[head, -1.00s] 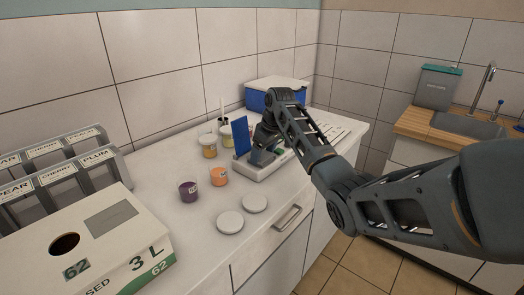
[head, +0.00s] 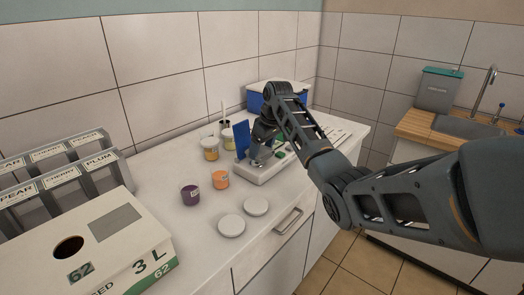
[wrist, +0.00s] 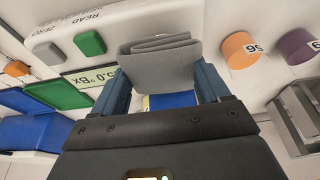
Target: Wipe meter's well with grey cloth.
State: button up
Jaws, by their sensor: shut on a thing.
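The meter (head: 262,177) is a low white device on the counter with a raised blue lid (head: 241,140). In the head view my gripper (head: 258,157) is low over the meter, right of the lid. The well is hidden; I cannot tell whether the cloth touches it.
An orange cup (head: 221,180) and a purple cup (head: 190,195) stand close in front of the meter. Two white discs (head: 231,226) lie at the counter's front.

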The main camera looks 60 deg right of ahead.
aim_at(262, 150)
jog(key=shift+r, duration=2.6)
